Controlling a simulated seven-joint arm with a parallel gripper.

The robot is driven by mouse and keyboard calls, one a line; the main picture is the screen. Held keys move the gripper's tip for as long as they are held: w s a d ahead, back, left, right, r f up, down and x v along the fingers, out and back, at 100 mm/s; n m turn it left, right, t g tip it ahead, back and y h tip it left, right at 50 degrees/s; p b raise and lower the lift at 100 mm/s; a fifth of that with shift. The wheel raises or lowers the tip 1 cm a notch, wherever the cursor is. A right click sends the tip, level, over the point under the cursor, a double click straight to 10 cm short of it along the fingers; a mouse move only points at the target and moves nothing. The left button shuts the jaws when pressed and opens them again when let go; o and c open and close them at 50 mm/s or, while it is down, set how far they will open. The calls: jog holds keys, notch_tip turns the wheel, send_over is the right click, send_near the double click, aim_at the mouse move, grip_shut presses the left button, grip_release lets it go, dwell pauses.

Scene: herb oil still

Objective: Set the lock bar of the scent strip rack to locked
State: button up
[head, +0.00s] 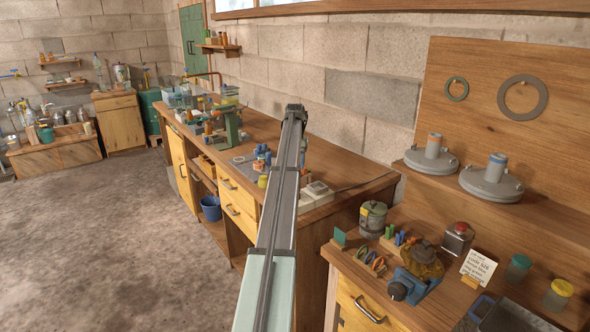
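I cannot surely pick out the scent strip rack. A small wooden holder with blue, green and orange upright pieces (397,239) stands on the near right bench. A second wooden holder with coloured rings or loops (370,261) stands just in front of it. No lock bar can be made out on either, so its setting cannot be told. My arm reaches from the bottom centre up over the long bench, to the left of these holders. My gripper does not show; the far end of the arm is a dark joint.
The near bench also bears a lidded tin (372,218), a blue clamp-like device (410,286), a red-capped jar (457,238) and a written card (479,266). The long bench (345,178) holds a green machine (230,122) and small items. The floor at left is clear.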

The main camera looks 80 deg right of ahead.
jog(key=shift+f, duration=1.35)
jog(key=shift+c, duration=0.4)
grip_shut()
